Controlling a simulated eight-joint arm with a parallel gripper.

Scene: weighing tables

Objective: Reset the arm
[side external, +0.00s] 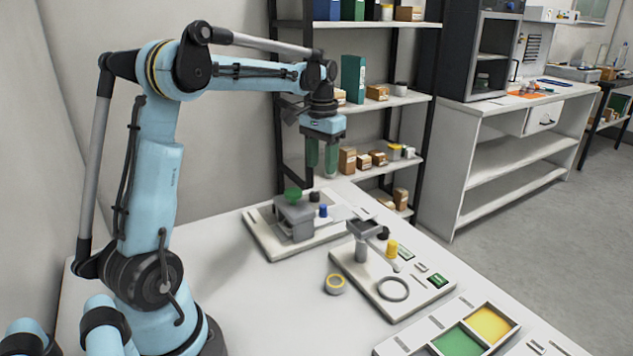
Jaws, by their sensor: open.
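My gripper (321,160) hangs from the end of my blue arm, pointing down above the far side of the white table (205,255). Its two green fingers are apart with nothing seen between them. Below and to the left of it, a grey device with a green knob (293,196) stands on a white board (262,236). The gripper is clear of the device and the boards.
A second board (440,295) holds a grey stand (362,250), a yellow piece (391,248) and a grey ring (393,288). A tray with green and yellow compartments (424,349) is at front right. Shelves (405,98) stand behind.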

